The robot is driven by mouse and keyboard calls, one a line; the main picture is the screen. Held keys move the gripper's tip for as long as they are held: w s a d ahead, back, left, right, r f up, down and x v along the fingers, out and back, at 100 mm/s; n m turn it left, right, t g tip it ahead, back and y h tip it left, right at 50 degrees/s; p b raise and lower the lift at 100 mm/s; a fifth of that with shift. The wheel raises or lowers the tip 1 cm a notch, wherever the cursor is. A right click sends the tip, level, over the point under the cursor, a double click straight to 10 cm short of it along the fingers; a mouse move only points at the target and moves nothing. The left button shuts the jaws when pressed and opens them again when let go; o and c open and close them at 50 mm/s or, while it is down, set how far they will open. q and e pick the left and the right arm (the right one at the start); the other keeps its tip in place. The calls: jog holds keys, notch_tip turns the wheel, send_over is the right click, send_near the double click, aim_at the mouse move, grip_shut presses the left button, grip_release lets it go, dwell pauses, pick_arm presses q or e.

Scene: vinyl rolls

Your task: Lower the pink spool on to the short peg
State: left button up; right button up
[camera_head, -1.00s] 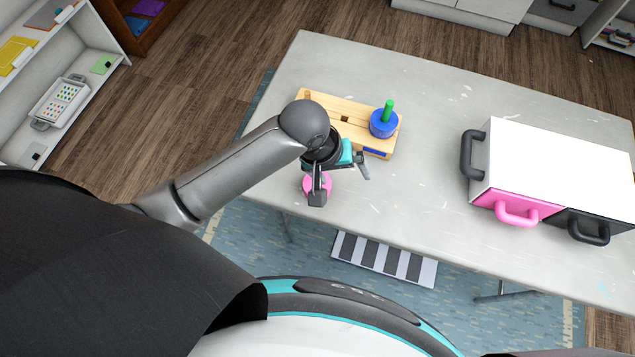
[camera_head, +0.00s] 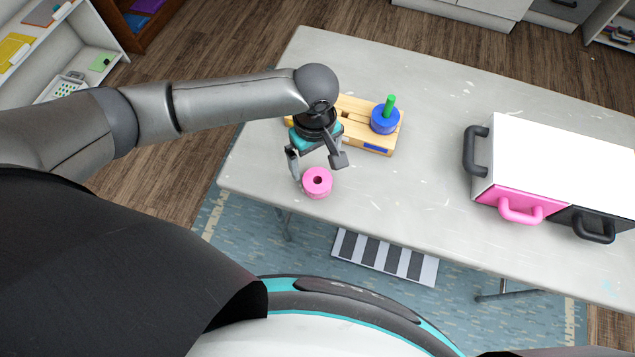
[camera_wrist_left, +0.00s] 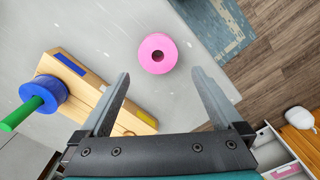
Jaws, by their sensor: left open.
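The pink spool (camera_head: 317,183) stands on the grey table near its front edge, its dark centre hole facing up. It also shows in the left wrist view (camera_wrist_left: 157,54), just beyond the fingertips. My left gripper (camera_head: 318,168) is open and empty, above and just behind the spool. Its two spread fingers also show in the left wrist view (camera_wrist_left: 160,73). The wooden base (camera_head: 358,138) lies behind the gripper. A blue spool (camera_head: 383,122) sits around a green peg (camera_head: 390,102) at its right end. My arm hides the base's left part; I cannot make out the short peg.
A white box (camera_head: 560,165) with a pink drawer (camera_head: 520,203) and dark handles stands at the table's right. The table (camera_head: 420,190) is clear between the spool and the box. The table's front edge is close to the spool.

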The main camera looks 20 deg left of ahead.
aim_at(318, 178)
pick_arm(q)
jog(key=f, duration=0.2)
jog(key=f+b, duration=0.1)
jog(key=f, duration=0.2)
jog(key=f+b, duration=0.1)
jog(key=f, duration=0.1)
jog(key=shift+s+d+f, duration=0.1)
jog(key=shift+d+f, duration=0.2)
jog(key=shift+f, duration=0.1)
jog(key=c, duration=1.2)
jog(key=shift+o, duration=0.2)
jog(key=shift+r, duration=0.15)
notch_tip(318, 178, up, 20)
jog(key=p, duration=0.5)
